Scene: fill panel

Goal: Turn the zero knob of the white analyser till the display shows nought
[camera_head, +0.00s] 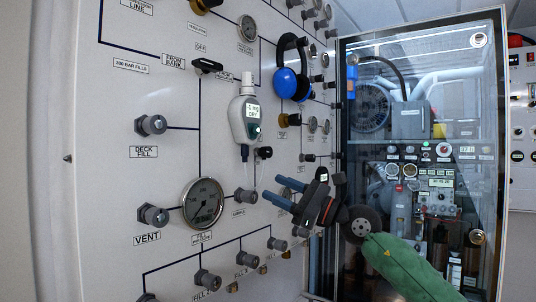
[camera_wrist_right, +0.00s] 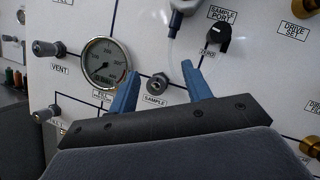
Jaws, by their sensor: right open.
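The white analyser (camera_head: 243,120) hangs on the panel with a small lit display (camera_head: 252,110); its reading is too small to tell surely. Its lower end also shows at the top of the right wrist view (camera_wrist_right: 186,5). The black zero knob (camera_head: 264,152) is just right of it, above a ZERO label in the right wrist view (camera_wrist_right: 217,39). My right gripper (camera_head: 274,190) is open and empty, below the knob in the head view. In the wrist view its blue fingers (camera_wrist_right: 163,78) point at the panel, left of and below the knob, apart from it. My left gripper is out of view.
A sample fitting (camera_wrist_right: 158,84) sticks out between the fingers in the wrist view. A round gauge (camera_head: 204,203) and several grey valve knobs project nearby. Blue ear defenders (camera_head: 288,82) hang above right. A glass cabinet (camera_head: 420,130) stands at the right.

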